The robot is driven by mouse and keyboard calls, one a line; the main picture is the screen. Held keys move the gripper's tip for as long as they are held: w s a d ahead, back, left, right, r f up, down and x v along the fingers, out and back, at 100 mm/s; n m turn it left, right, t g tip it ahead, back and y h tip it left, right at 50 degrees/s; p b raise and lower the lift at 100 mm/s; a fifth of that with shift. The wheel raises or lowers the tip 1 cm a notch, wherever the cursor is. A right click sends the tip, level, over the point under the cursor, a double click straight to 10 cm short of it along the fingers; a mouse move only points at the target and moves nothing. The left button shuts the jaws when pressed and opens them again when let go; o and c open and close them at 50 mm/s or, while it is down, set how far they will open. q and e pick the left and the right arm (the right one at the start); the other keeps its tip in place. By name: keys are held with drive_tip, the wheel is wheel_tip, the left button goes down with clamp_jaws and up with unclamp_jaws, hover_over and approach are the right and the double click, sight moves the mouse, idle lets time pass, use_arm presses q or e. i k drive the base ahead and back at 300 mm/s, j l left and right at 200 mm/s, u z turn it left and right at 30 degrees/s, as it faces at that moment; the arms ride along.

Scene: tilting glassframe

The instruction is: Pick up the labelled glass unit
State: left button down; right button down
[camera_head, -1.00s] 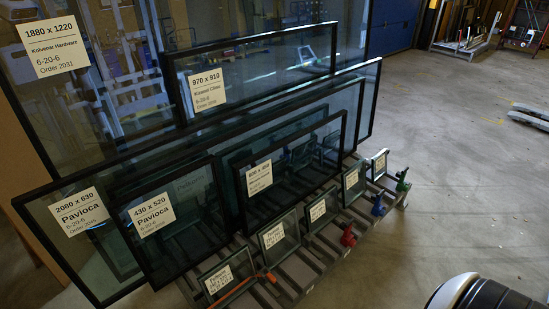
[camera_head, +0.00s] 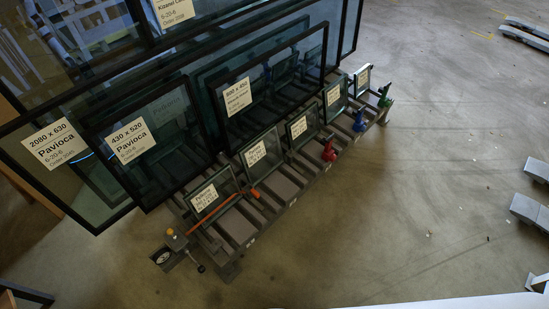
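Several labelled glass units lean on a slatted rack (camera_head: 262,208). A long dark-framed unit marked 2080 x 630 Pavioca (camera_head: 95,215) stands behind a smaller one marked 430 x 520 Pavioca (camera_head: 170,165). A wide unit (camera_head: 285,95) with a white label stands to their right. Several small labelled panes stand along the rack's front, among them the nearest pane (camera_head: 222,182), a second pane (camera_head: 256,170) and the far-end pane (camera_head: 363,92). Their small print is too blurred to read. The task line does not say which unit is meant. Neither gripper is in view.
An orange bar (camera_head: 218,212) lies at the rack's near end. Red (camera_head: 329,152), blue (camera_head: 359,122) and green (camera_head: 385,98) clamp-like pieces sit along its front edge. Grey metal pieces (camera_head: 530,209) lie at the right. The floor between is largely clear.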

sight(263, 156)
drive_tip(key=u, duration=3.05)
drive_tip(key=z, duration=3.05)
drive_tip(key=u, duration=1)
drive_tip(key=l+u, duration=0.75)
drive_tip(key=l, duration=0.2)
drive_tip(key=l+u, duration=0.4)
drive_tip(key=k+l+u, duration=0.2)
drive_tip(key=l+u, duration=0.15)
drive_tip(key=l, duration=0.15)
drive_tip(key=k+l+u, duration=0.15)
drive_tip(key=l+u, duration=0.25)
